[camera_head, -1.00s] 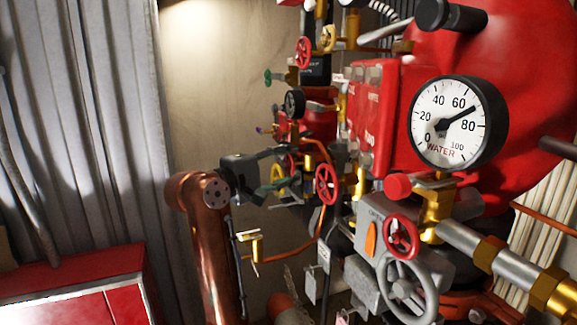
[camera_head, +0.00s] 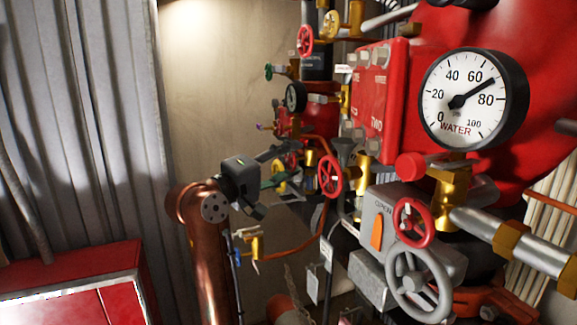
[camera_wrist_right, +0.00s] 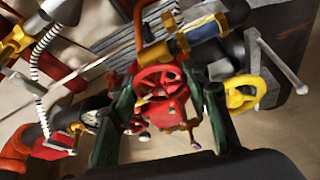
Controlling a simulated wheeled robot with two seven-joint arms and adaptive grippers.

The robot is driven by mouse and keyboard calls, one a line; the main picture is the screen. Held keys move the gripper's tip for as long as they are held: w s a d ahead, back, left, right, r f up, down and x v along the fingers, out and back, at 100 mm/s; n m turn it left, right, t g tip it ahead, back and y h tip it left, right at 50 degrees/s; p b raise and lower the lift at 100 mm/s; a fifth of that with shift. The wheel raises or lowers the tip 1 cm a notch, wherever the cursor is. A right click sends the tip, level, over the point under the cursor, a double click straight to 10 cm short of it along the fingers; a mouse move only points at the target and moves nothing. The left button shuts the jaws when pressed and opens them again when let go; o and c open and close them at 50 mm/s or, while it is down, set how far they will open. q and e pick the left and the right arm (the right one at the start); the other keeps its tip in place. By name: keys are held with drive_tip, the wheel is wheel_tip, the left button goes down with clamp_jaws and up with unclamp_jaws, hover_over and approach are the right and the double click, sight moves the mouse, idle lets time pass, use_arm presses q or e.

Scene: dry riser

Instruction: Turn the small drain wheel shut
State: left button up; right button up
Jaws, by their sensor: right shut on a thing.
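My right gripper (camera_head: 275,167) shows in the head view at the end of a copper-coloured arm, its dark green fingers pointing right into the pipework. In the right wrist view my right gripper (camera_wrist_right: 170,88) has one finger on each side of a small red handwheel (camera_wrist_right: 160,90) and is shut on it. The wheel is spoked and faces the camera. In the head view the fingers and pipework hide the held wheel, or I cannot make it out. My left gripper is not in view.
A yellow wheel (camera_wrist_right: 245,92) sits close to the right finger; the yellow wheel also shows in the head view (camera_head: 278,178). Another red wheel (camera_head: 330,175), a grey wheel (camera_head: 412,284) and a water gauge (camera_head: 472,98) stand to the right. A red cabinet (camera_head: 75,275) is at lower left.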

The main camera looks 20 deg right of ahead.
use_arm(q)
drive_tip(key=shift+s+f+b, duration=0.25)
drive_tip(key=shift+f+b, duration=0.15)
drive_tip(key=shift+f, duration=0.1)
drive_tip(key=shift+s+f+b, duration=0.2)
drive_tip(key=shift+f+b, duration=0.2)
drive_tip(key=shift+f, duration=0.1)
use_arm(e)
drive_tip(key=shift+m+h, duration=0.6)
drive_tip(key=shift+m, duration=0.9)
drive_tip(key=o, duration=1.2)
drive_tip(key=shift+c, duration=0.2)
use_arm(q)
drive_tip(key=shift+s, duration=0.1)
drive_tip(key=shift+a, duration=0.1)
use_arm(e)
drive_tip(key=shift+a, duration=0.1)
drive_tip(key=v, duration=1.1)
drive_tip(key=shift+a, duration=0.4)
